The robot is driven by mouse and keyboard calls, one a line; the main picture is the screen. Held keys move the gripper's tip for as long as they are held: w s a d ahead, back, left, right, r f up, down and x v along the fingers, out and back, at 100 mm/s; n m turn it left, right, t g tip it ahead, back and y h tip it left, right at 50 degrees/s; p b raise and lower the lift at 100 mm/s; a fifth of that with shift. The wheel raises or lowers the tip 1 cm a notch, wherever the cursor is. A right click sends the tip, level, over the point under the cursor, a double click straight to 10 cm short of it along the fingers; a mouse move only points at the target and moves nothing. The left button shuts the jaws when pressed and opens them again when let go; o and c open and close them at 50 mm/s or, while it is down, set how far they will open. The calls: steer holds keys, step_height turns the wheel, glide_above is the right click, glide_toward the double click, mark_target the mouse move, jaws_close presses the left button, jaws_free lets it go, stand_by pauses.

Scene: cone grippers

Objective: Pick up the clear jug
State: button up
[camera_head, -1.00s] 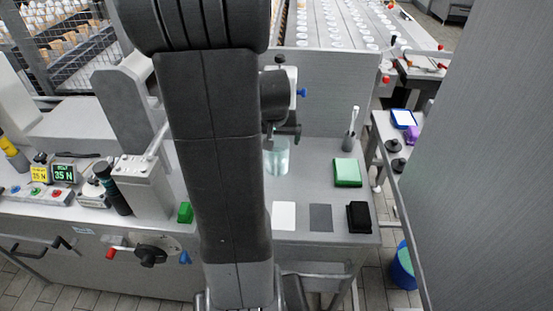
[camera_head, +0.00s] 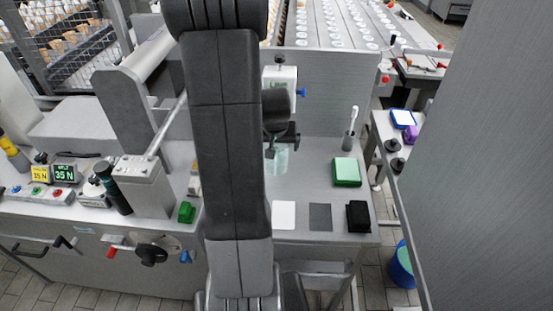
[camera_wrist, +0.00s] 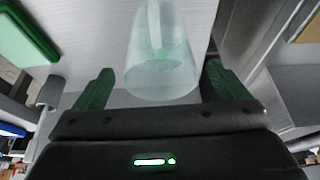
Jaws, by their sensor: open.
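The clear jug (camera_head: 279,159) stands on the grey worktop (camera_head: 318,182), partly hidden behind my arm and gripper in the head view. In the wrist view the jug (camera_wrist: 161,62) is see-through and pale green, and it lies between and just beyond my two green fingers. My gripper (camera_wrist: 157,88) is open, with a finger on each side of the jug and gaps showing on both sides. In the head view my gripper (camera_head: 283,140) is at the jug's upper part.
A green block (camera_head: 346,171) and a holder with a white brush (camera_head: 350,130) stand to the right. White, grey and black pads (camera_head: 320,217) lie along the front edge. A grey panel (camera_head: 340,95) rises behind. A small green block (camera_head: 187,212) lies left of my arm.

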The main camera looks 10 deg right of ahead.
steer(key=c, duration=1.7)
steer(key=shift+c, duration=0.2)
steer(key=shift+r, duration=0.15)
steer(key=s+a+r+b, duration=0.1)
steer(key=s+a, duration=0.1)
steer(key=s, duration=0.6)
steer(key=s+a+r+b, duration=0.1)
steer(key=s+a+r, duration=0.1)
steer(key=s, duration=0.7)
steer(key=shift+a+r+b, duration=0.15)
steer(key=shift+a+b, duration=0.2)
steer(key=shift+a, duration=0.05)
steer(key=shift+s, duration=0.15)
